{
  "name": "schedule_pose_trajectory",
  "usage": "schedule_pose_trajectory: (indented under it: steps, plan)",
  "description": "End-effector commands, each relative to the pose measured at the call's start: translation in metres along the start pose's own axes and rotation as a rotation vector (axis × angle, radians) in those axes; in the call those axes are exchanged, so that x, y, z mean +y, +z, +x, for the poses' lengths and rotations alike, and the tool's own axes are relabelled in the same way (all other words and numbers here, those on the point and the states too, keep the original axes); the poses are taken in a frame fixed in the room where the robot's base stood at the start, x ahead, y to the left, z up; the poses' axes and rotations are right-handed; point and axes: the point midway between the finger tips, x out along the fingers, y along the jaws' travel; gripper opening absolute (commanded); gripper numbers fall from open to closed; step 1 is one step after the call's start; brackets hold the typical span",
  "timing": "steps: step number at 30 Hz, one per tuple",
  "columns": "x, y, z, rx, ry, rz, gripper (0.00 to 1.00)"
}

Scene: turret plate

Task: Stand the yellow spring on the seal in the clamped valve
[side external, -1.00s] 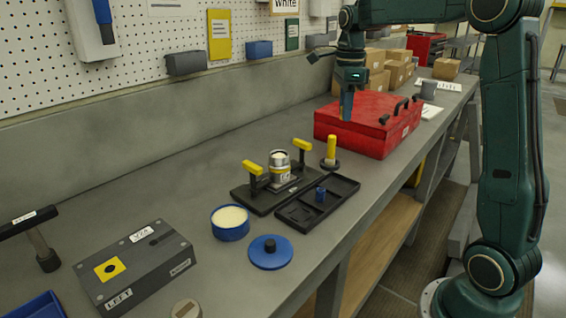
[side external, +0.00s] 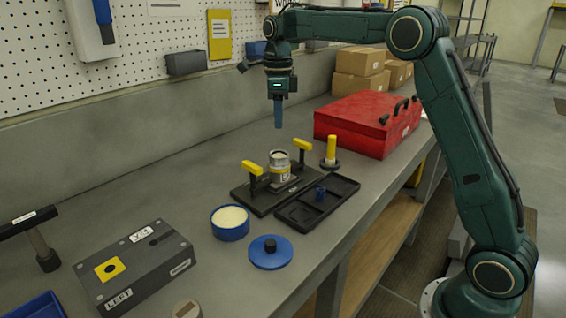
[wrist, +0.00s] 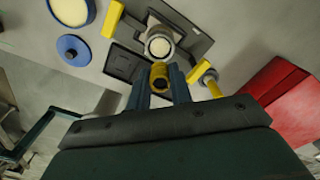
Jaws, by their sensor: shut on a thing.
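My gripper (side external: 278,118) points down with blue fingers, in the air above the clamped valve. In the wrist view my gripper (wrist: 160,85) is shut on the yellow spring (wrist: 160,72), which shows as a yellow ring with a dark centre. The spring cannot be made out in the side view. The silver valve (side external: 280,168) stands upright between two yellow-handled clamps on a black plate. In the wrist view the valve (wrist: 159,42) lies just beyond the spring, apart from it. Its mouth shows a pale round inside; I cannot tell the seal clearly.
A black tray (side external: 342,190) with a small blue part (side external: 320,193) lies beside the plate. A yellow-topped post (side external: 331,150) stands behind it. A red toolbox (side external: 367,122) is to the right. A blue tub (side external: 230,224) and blue lid (side external: 270,252) lie in front.

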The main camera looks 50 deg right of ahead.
Motion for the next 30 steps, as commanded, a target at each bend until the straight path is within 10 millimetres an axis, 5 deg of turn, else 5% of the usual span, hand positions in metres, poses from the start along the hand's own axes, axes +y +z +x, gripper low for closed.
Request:
schedule_pose_trajectory:
  steps: [30]
  plan:
    - [0.000,-0.001,0.047,0.000,0.001,0.000,0.00]
